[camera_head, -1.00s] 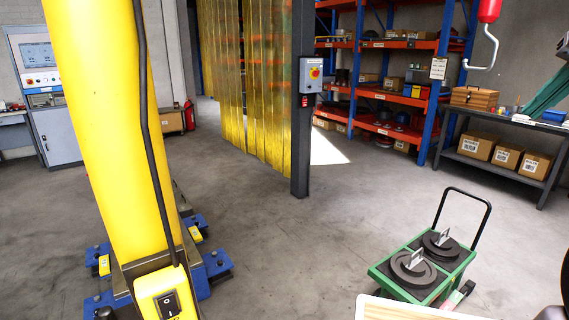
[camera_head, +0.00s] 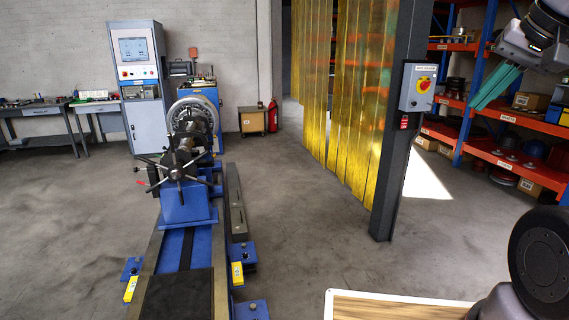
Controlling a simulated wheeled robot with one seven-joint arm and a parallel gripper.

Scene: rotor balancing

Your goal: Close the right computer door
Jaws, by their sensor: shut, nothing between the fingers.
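The grey computer cabinet (camera_head: 143,118) stands against the back wall at the left, with a lit monitor (camera_head: 134,49) in its upper part. Its lower front is pale and partly behind the blue machine. At this size I cannot make out a separate right door or how far it stands open. My gripper (camera_head: 481,103) is at the upper right, its green fingers together and empty, pointing down and left. It is far from the cabinet, in front of the shelves.
A blue balancing machine (camera_head: 183,212) on long rails stands between me and the cabinet. A post with a switch box (camera_head: 418,88) and yellow strip curtains (camera_head: 345,95) are right of centre. Open floor (camera_head: 310,215) lies between machine and post. A wood-topped surface (camera_head: 400,306) is at the bottom.

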